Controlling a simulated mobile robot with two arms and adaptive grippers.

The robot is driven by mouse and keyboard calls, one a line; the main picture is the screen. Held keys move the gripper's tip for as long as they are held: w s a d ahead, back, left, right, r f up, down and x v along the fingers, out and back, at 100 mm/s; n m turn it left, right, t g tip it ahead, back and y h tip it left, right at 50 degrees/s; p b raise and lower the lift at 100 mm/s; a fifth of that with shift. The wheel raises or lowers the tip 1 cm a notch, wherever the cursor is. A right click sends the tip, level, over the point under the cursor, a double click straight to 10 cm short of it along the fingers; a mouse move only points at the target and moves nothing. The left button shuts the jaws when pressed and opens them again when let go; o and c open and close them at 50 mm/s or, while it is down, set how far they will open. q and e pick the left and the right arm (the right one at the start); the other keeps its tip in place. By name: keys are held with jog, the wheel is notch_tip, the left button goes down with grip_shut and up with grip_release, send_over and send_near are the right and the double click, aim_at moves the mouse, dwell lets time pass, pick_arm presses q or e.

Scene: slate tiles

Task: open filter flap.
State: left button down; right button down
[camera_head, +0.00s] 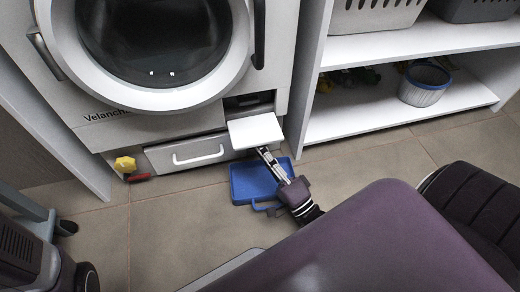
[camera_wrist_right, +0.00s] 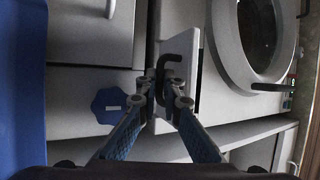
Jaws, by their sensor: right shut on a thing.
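The filter flap (camera_head: 255,131) is a white panel low on the front of the washing machine (camera_head: 172,115). It is tilted out, with a dark opening (camera_head: 250,103) showing above it. In the right wrist view the flap (camera_wrist_right: 192,75) carries a black hooked handle (camera_wrist_right: 180,50). My right gripper (camera_head: 265,154) reaches up to the flap's lower edge from the front. In the right wrist view its fingertips (camera_wrist_right: 165,90) are closed around the end of the handle. My left gripper is in neither view.
A blue tray (camera_head: 238,188) lies on the floor below the flap. A drawer (camera_head: 160,158) with a white handle sits left of the flap, and a yellow knob (camera_head: 125,164) further left. White shelves (camera_head: 350,115) stand to the right. A blue knob (camera_wrist_right: 110,105) shows in the wrist view.

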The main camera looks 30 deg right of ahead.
jog(key=shift+w+d+r, duration=0.1)
jog(key=shift+r, duration=0.2)
jog(key=c, duration=2.2)
grip_release()
jog(key=shift+o, duration=0.5)
jog(key=shift+f, duration=0.25)
jog(key=a+v, duration=0.1)
jog(key=v, duration=0.6)
jog(key=shift+s+d, duration=0.3)
jog(key=shift+d, duration=0.2)
